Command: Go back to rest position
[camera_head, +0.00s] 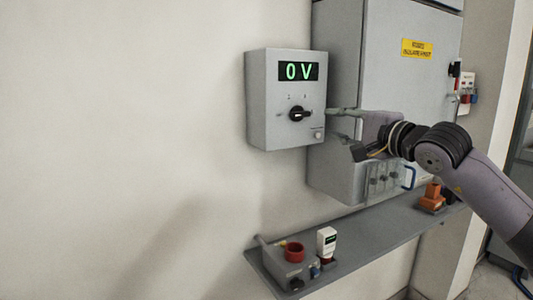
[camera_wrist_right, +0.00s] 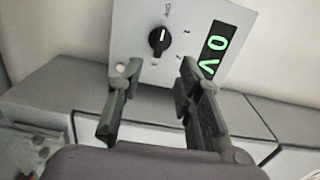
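My right gripper (camera_head: 340,123) reaches in from the right in the head view, its fingers pointing left beside the grey control box (camera_head: 262,100). In the right wrist view the right gripper (camera_wrist_right: 152,82) has its two fingers apart with nothing between them. The control box also shows there (camera_wrist_right: 135,35), with a black rotary knob (camera_wrist_right: 159,41) beyond the fingertips. The fingertips look apart from the knob. The box's display (camera_head: 299,71) reads "0 V" in green. My left gripper does not show in either view.
A grey cabinet (camera_head: 400,70) with a yellow label stands behind my right arm. Below, a grey shelf (camera_head: 365,240) holds a box with a red part (camera_head: 294,252), a white device (camera_head: 326,241) and an orange item (camera_head: 433,196). The wall area at left is clear.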

